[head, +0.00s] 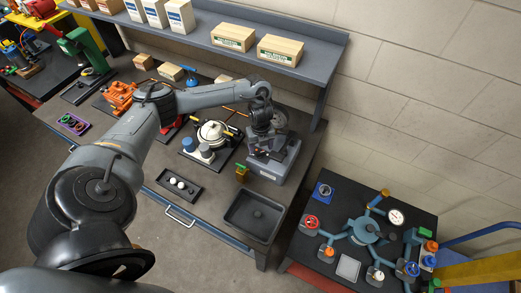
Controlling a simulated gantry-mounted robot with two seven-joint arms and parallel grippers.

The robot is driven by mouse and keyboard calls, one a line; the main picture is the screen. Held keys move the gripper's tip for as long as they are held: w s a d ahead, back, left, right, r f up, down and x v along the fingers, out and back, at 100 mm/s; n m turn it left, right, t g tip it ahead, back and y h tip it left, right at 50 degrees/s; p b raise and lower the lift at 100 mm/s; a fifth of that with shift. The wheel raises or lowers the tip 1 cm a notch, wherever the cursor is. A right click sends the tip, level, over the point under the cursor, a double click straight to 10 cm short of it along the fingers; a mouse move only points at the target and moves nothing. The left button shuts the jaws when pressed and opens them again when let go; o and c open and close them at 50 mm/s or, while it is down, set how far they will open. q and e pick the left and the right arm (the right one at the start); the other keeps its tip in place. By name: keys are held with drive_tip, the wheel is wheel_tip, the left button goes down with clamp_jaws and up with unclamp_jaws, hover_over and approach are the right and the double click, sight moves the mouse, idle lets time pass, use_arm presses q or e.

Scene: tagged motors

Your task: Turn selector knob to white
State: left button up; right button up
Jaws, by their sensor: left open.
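My left arm reaches in from the left across the workbench. Its open gripper (264,147) points down over a grey box-shaped unit (270,171) at the bench's right end. The gripper covers part of the unit's top, and I cannot tell whether the fingers touch anything. No selector knob or white mark can be made out clearly; one may be hidden under the gripper. My right gripper is not in view.
A black tray (252,217) lies in front of the unit. A small tray with pale balls (181,184) and a round white-topped device (213,133) stand left. Boxes line the shelf (318,72) above. A separate table at right holds a blue valve assembly (366,230).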

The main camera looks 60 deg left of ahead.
sight(261, 152)
use_arm(q)
wheel_tip(261, 152, up, 8)
drive_tip(key=p, duration=0.2)
drive_tip(key=shift+f, duration=0.15)
drive_tip(key=shift+s, duration=0.1)
idle(0.3)
